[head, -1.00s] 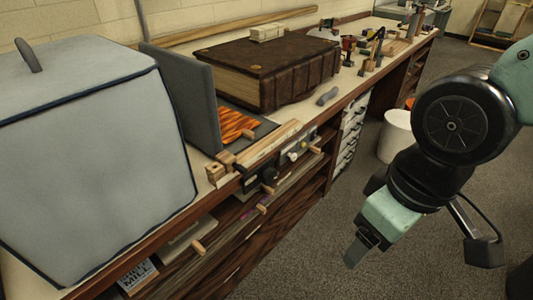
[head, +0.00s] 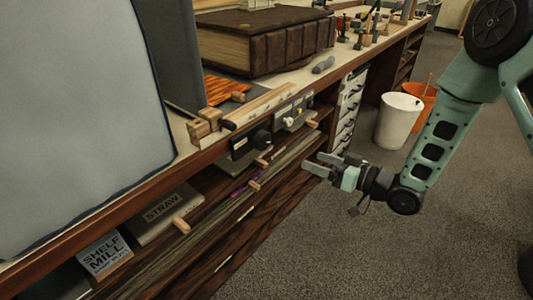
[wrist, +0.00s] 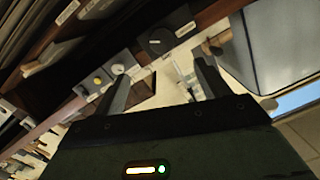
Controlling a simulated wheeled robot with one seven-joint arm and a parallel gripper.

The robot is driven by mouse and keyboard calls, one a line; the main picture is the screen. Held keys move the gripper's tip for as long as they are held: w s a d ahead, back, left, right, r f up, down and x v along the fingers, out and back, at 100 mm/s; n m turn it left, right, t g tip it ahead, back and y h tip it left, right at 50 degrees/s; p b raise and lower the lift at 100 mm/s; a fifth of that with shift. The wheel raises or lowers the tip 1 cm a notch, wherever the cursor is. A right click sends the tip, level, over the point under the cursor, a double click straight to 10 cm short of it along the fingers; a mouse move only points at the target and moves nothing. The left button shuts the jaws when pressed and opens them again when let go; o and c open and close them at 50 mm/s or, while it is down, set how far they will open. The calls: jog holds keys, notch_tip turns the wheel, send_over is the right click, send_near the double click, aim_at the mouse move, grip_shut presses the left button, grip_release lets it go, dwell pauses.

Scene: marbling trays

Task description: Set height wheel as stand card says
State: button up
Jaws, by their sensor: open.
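A dark round knob (head: 262,139) sits on a grey panel (head: 240,148) on the bench's front edge; in the wrist view the knob (wrist: 160,41) shows above my fingers. No label on it is readable, so I cannot tell if it is the height wheel. My gripper (head: 321,164) is open and empty, in front of the bench and right of the knob, apart from it. In the wrist view my fingers (wrist: 163,80) are spread. A card reading STRAW (head: 161,209) and one reading SHELF MILL (head: 104,254) are at lower left; I cannot tell which is the stand card.
A second panel with a yellow button (wrist: 97,81) and a pale knob (wrist: 118,69) is beside the first. Wooden handles (head: 181,225) stick out below the bench top. A big brown book (head: 290,45) and a grey covered box (head: 70,110) stand on top.

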aim_at(266, 142)
jog(key=shift+y, duration=0.4)
jog(key=x, duration=1.6)
jog(key=shift+w+a+f+b, duration=0.2)
jog(key=shift+w+b, duration=0.1)
jog(key=shift+b, duration=0.1)
jog(key=shift+c, duration=0.3)
jog(key=c, duration=0.9)
